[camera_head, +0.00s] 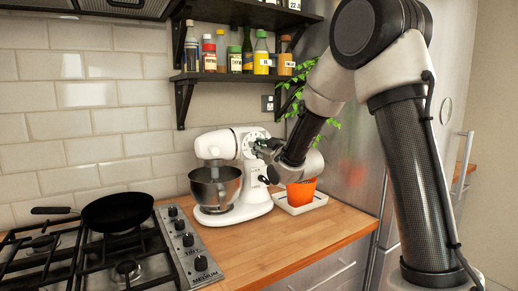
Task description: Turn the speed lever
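A white stand mixer (244,190) with a steel bowl (214,186) stands upright on the wooden counter, left of my arm. Its head points left over the bowl. My gripper (265,162) is at the right side of the mixer, close to the head and column. Dark parts show there above and below the pale wrist, and I cannot tell finger from mixer part for certain. The speed lever is too small or hidden behind the gripper to make out. Whether the gripper touches the mixer cannot be seen.
An orange pot (302,190) on a white tray (301,206) stands right of the mixer, close under my wrist. A gas hob (95,255) with a black pan (118,212) is at the left. A shelf of bottles (237,77) hangs above. The counter front (270,250) is clear.

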